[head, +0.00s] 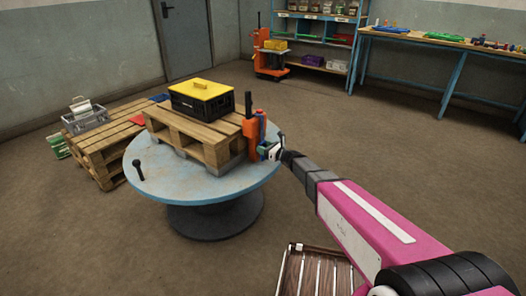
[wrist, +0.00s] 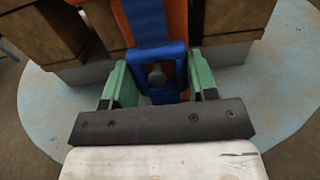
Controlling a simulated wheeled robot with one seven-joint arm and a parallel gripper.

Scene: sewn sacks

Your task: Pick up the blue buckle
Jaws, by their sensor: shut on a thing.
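The blue buckle (wrist: 160,50) shows in the wrist view as a blue frame around a grey round part, in front of an orange upright piece with a blue strip. My gripper (wrist: 160,90) has its two green fingers on either side of the buckle and is shut on it. In the head view my gripper (head: 272,150) is at the right edge of the round table, beside the orange upright thing (head: 250,128). The buckle is mostly hidden there by the gripper.
The round blue table (head: 160,190) carries a wooden pallet (head: 190,135) with a black crate with a yellow lid (head: 201,97) on it. A small black handle-like thing (head: 139,168) stands at the table's left. More pallets (head: 105,140) stand behind left. The floor to the right is mostly clear.

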